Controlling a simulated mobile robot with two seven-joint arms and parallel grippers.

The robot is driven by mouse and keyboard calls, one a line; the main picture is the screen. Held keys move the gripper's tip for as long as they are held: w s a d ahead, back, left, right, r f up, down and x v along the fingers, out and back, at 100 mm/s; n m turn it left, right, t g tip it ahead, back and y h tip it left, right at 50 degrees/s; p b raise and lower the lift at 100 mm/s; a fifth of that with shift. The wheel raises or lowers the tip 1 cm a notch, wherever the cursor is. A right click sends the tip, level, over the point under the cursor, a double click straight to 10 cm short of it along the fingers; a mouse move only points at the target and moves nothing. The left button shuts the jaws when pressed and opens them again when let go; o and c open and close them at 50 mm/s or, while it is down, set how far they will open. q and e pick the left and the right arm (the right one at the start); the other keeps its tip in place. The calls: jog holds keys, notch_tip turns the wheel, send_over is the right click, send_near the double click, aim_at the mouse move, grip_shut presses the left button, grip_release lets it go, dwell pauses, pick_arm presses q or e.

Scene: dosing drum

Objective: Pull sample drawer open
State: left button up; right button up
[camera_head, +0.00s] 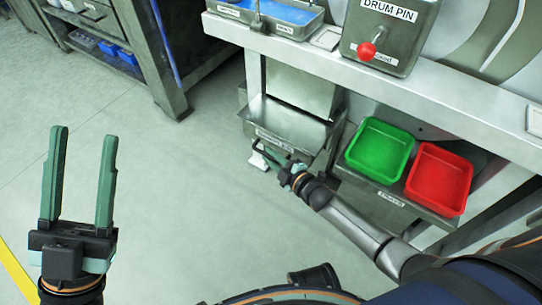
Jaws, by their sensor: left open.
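The sample drawer (283,118) is a grey metal box with a label on its front, under the bench near the middle of the view. My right gripper (282,163) is low at the drawer's front, by its lower right part. Its fingers are small and partly hidden there, so I cannot tell whether they are shut or touch a handle. My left gripper (84,136) is open and empty, pointing up over bare floor at the left, well away from the drawer.
A green tray (378,150) and a red tray (438,180) sit on a low shelf right of the drawer, close to my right arm. Above is the bench (400,90) with a drum pin box (392,25) and red knob (366,51). The floor at left is clear.

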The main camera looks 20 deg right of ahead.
grip_shut()
dwell(1.0)
